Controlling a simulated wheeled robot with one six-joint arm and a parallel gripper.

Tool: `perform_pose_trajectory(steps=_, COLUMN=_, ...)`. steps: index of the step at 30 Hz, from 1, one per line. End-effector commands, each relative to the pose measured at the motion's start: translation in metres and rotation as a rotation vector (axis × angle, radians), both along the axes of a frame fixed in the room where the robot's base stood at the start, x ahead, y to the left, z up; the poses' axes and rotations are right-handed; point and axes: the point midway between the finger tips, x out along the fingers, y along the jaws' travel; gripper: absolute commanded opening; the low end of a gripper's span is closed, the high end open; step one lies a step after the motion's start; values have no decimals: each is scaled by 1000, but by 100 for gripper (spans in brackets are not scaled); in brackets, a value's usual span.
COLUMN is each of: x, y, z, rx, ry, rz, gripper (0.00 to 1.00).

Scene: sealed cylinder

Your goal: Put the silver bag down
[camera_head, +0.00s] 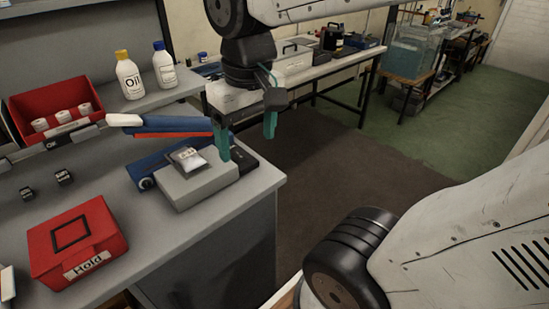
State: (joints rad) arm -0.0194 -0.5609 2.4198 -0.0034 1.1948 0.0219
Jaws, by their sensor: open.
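The silver bag (187,159) is a small flat pouch with a printed label. It lies on top of a light grey box-like block (196,183) on the grey workbench. My gripper (246,140) hangs above the bench's right edge, to the right of the bag. Its two teal fingers are apart with nothing between them. The left finger is in front of the block's right end in the picture; I cannot tell whether they touch. The bag is apart from the fingers.
A red box labelled Hold (78,243) stands at the bench's front left. A red bin (52,112) and two white bottles, one marked Oil (129,77), are at the back. Bare bench top (150,220) lies between the red box and the block.

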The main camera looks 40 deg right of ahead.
Motion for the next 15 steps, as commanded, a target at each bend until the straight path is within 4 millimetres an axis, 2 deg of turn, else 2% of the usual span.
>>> perform_pose_trajectory(steps=1, x=-18, y=-1, z=-3, rx=0, ry=-11, rz=-1, gripper=77)
perform_pose_trajectory(steps=3, x=-37, y=-2, z=-9, rx=-1, ry=-19, rz=-1, gripper=77)
perform_pose_trajectory(steps=6, x=-54, y=-4, z=-16, rx=-1, ry=-24, rz=-1, gripper=77)
perform_pose_trajectory(steps=10, x=-63, y=-5, z=-20, rx=-2, ry=-26, rz=-1, gripper=77)
perform_pose_trajectory(steps=15, x=-64, y=-5, z=-21, rx=-2, ry=-26, rz=-1, gripper=77)
